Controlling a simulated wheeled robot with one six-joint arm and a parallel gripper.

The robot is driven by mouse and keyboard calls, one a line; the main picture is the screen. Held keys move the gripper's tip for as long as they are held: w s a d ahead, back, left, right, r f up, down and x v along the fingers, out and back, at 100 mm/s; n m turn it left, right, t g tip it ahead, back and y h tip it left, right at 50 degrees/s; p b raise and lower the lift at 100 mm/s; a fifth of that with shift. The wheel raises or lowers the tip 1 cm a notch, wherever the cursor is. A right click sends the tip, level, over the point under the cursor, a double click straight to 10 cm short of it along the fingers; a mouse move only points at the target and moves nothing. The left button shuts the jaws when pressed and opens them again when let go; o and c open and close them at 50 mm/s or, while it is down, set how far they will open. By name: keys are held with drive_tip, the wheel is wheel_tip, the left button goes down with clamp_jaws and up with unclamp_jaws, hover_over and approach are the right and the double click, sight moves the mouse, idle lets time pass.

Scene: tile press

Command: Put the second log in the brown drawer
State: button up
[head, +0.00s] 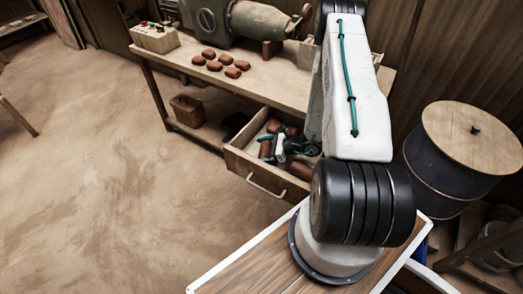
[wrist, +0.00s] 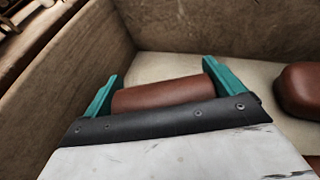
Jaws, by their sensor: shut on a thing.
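The brown drawer (head: 240,172) is pulled open under the workbench. My gripper (head: 277,146) is down inside it. In the wrist view my gripper (wrist: 161,76) has its two green fingers at the ends of a reddish-brown log (wrist: 160,93) and is shut on it. The log is low in the drawer near its walls; I cannot tell whether it touches the floor. Another reddish-brown log (wrist: 303,90) lies apart at the right, cut by the picture edge. In the head view a log (head: 300,170) lies near the drawer's front right. My arm hides the drawer's right part.
Several reddish-brown pieces (head: 218,61) lie on the workbench (head: 178,58) beside a green machine (head: 221,20) and a control box (head: 155,38). A small wooden box (head: 187,111) sits on the lower shelf. A dark drum (head: 440,170) stands at right.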

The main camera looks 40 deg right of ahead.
drive_tip(key=o, duration=1)
drive_tip(key=shift+f, duration=0.1)
drive_tip(key=shift+c, duration=0.2)
